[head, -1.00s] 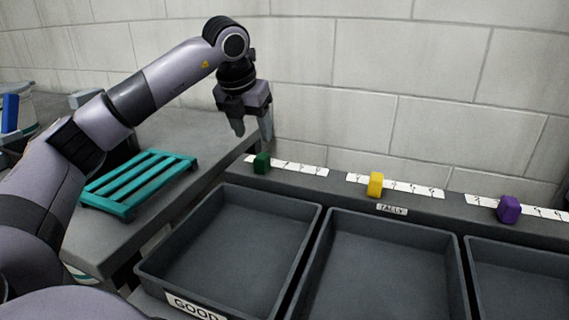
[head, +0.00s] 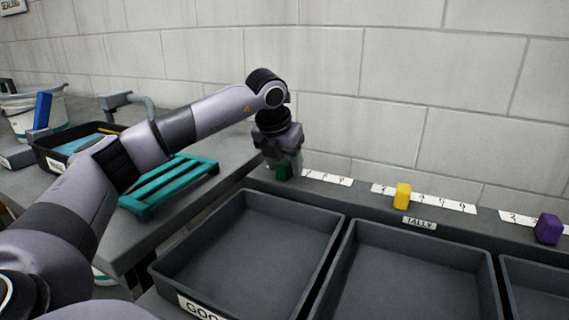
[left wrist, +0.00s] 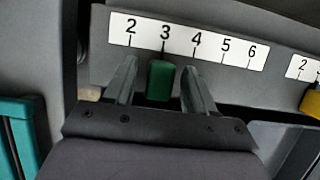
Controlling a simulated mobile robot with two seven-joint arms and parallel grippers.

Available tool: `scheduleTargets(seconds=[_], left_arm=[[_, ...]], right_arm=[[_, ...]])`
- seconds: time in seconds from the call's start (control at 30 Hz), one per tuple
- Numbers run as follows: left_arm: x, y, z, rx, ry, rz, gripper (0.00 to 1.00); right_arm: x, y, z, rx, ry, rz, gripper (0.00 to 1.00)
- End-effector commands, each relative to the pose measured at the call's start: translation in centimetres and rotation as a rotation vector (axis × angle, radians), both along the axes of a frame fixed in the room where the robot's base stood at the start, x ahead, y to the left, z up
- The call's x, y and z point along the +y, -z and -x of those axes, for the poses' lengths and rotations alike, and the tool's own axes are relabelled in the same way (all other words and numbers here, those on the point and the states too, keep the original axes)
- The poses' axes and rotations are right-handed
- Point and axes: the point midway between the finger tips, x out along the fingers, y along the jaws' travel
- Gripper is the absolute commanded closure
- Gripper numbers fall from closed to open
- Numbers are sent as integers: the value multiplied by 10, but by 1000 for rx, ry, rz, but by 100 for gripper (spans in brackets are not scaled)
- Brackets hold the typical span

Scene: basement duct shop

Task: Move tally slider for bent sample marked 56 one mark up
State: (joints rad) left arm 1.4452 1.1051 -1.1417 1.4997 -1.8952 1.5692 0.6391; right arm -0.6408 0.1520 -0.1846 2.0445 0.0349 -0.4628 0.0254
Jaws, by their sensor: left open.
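The green slider (head: 283,174) sits at the left end of the tally rail, by its white number strip (head: 330,179). In the left wrist view the green slider (left wrist: 160,80) stands just below mark 3 of a strip (left wrist: 210,44) reading 2 to 6. My left gripper (head: 284,165) is open, with one finger on each side of the green slider; contact cannot be told. The yellow slider (head: 402,196) and the purple slider (head: 548,229) sit further right by their own strips. No sample marked 56 can be made out. My right gripper is out of view.
A tray labelled GOOD (head: 335,222) and more grey trays stand in front of the rail, below a TALLY label (head: 420,223). A block wall (head: 390,65) rises close behind. A teal rack (head: 150,205) and a black bin (head: 42,150) are on the left bench.

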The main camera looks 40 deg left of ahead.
Motion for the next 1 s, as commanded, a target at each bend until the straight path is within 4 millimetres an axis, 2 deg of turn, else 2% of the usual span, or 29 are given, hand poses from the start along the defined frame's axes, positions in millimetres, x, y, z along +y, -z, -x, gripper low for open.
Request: scheduleTargets(seconds=[0.1,0.17,0.2,0.27,0.3,0.47,0.73,1.0], left_arm=[[0,0,0,0,0,0,45],[0,0,0,0,0,0,61],[0,0,0,0,0,0,74],[0,0,0,0,0,0,94],[0,0,0,0,0,0,100],[-3,-1,-1,1,2,0,100],[-37,-1,-12,1,5,-1,100],[-38,-1,-13,0,0,0,100]], right_arm=[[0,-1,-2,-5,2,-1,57],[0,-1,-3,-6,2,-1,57],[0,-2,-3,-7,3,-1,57],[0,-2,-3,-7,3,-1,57],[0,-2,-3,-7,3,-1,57],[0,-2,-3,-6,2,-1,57],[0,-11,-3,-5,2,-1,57],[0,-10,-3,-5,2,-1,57]])
